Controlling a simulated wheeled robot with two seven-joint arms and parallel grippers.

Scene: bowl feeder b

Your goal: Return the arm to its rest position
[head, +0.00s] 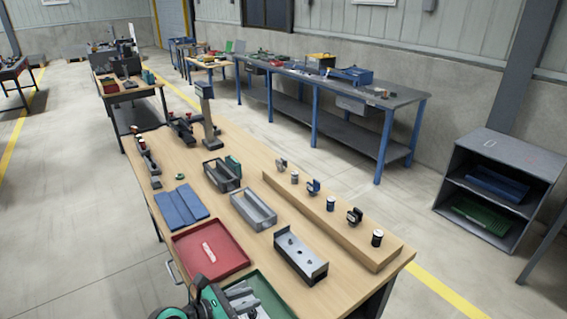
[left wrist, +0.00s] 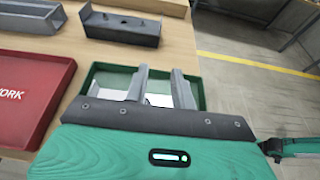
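My left gripper (head: 243,294) is at the bottom of the head view, over the green tray (head: 277,303) at the near edge of the wooden table (head: 245,138). In the left wrist view its two grey fingers (left wrist: 160,80) stand apart, with nothing seen held between them. A white patch (left wrist: 159,99) shows between the fingers, inside the green tray (left wrist: 108,68). The fingers hide part of this tray. My right gripper is not clearly in either view.
Left of the gripper lies a red tray (head: 183,257) with white lettering. A grey metal fixture (head: 301,260) and an open grey bin (head: 241,207) stand beyond. A raised wooden ledge (head: 345,233) carries several small parts.

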